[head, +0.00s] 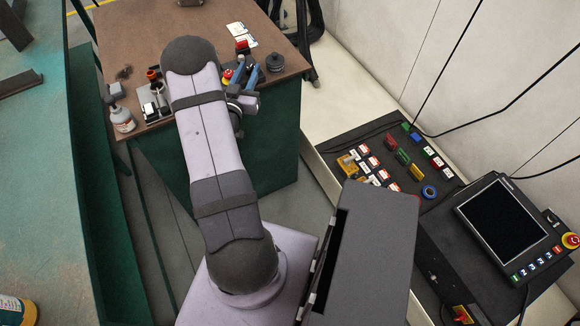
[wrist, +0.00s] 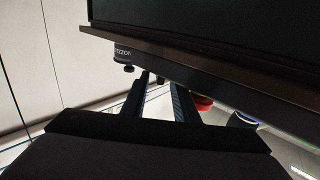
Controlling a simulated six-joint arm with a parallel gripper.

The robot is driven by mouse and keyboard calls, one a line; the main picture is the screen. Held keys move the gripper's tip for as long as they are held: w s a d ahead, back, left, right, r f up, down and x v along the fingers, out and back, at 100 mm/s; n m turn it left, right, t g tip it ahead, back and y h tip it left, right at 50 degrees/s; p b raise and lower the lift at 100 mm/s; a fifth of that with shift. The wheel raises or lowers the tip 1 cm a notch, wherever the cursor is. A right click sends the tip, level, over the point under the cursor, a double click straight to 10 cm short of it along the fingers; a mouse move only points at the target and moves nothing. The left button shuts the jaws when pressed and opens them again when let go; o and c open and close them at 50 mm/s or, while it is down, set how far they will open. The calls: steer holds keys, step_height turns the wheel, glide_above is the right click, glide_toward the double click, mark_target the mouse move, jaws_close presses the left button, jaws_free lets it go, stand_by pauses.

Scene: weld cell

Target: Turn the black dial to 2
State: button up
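The black dial (head: 275,62) stands near the right edge of the brown bench top. In the wrist view, where the bench appears upside down, the dial (wrist: 124,52) shows with pale lettering on its side and a small knob. The lettering is cut off and I cannot read the setting. My gripper (head: 247,66) is low over the bench, just left of the dial. In the wrist view my gripper (wrist: 161,80) has its two fingers apart with nothing between them. The dial is beside the left finger, outside the gap, and no contact is visible.
White cards (head: 241,33) lie behind. A spray bottle (head: 121,118) stands at the bench's left. The bench edge (wrist: 200,58) runs close above my fingers in the wrist view.

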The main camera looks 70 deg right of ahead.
steer(key=shift+s+d+n+t+y+p, duration=0.15)
steer(key=shift+n+t+y+p, duration=0.2)
steer(key=shift+n+t, duration=0.45)
steer(key=shift+s+a+n+t+y+p, duration=0.15)
steer(key=shift+n+t+p, duration=0.35)
steer(key=shift+t, duration=0.65)
steer(key=shift+s+d+n+t+y+p, duration=0.1)
steer(key=shift+s+n+t+y+p, duration=0.2)
steer(key=shift+n+t, duration=0.5)
steer(key=shift+s+d+n+t+y+p, duration=0.1)
steer(key=shift+n+t+y+p, duration=0.3)
steer(key=shift+n+t+y, duration=0.75)
steer(key=shift+s+d+n+t+y+p, duration=0.1)
steer(key=shift+n+t+y+p, duration=0.4)
steer(key=shift+t, duration=1.1)
steer(key=b+v, duration=0.2)
steer(key=v, duration=0.5)
steer(key=s+a+f+g+y, duration=0.1)
steer(key=s+f+g+y, duration=0.15)
steer(key=f, duration=0.45)
steer(key=s+a+f+g+y, duration=0.1)
steer(key=s+f+g+y, duration=0.15)
steer(key=f, duration=0.35)
steer(key=s+a+f+m+g+y, duration=0.2)
steer(key=s+a+f+g+y, duration=0.2)
steer(key=s+a+f, duration=0.3)
steer(key=shift+a+f+m+g, duration=0.35)
steer(key=shift+a+f+g, duration=0.15)
steer(key=shift+a+f, duration=1.15)
